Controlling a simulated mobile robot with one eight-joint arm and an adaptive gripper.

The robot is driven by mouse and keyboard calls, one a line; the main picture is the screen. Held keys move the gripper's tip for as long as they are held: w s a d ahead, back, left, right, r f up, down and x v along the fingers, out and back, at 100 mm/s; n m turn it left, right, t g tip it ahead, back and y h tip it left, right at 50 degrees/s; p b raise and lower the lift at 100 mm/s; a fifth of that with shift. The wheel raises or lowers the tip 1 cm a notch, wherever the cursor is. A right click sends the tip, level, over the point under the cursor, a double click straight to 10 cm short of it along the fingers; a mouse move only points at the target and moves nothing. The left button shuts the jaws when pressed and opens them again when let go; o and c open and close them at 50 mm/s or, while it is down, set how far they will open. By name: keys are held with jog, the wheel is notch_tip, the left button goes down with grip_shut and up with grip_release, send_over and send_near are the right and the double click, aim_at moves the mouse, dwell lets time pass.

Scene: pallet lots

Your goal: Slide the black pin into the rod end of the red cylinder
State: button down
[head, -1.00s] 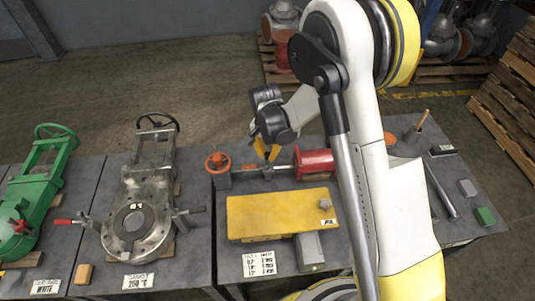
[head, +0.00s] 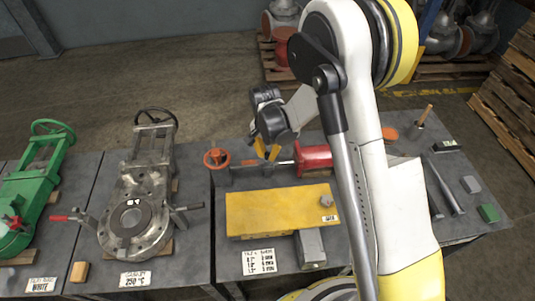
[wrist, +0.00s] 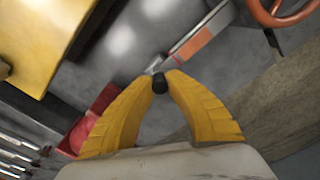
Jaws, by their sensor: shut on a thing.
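My gripper (head: 267,150) with yellow fingers is above the middle bench, beside the rod of the red cylinder (head: 315,157). In the wrist view my gripper (wrist: 160,80) is shut on the black pin (wrist: 160,86), whose dark rounded end shows between the fingertips. The red cylinder (wrist: 90,118) shows there partly behind the left finger. Its bright rod and the rod end lie at or just behind the fingertips. The fingers hide the rod end's hole, so I cannot tell whether the pin touches it.
An orange handwheel (head: 217,158) stands left of the gripper. A yellow block (head: 280,208) and a grey block (head: 310,248) lie in front. A hammer (head: 445,190) and small blocks lie at right. Valves stand on the left benches.

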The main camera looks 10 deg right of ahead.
aim_at(267, 155)
jog(key=shift+f, duration=0.15)
jog(key=c, duration=1.4)
grip_release()
notch_tip(267, 155, up, 12)
jog(key=shift+s+a, duration=0.15)
jog(key=shift+s, duration=0.1)
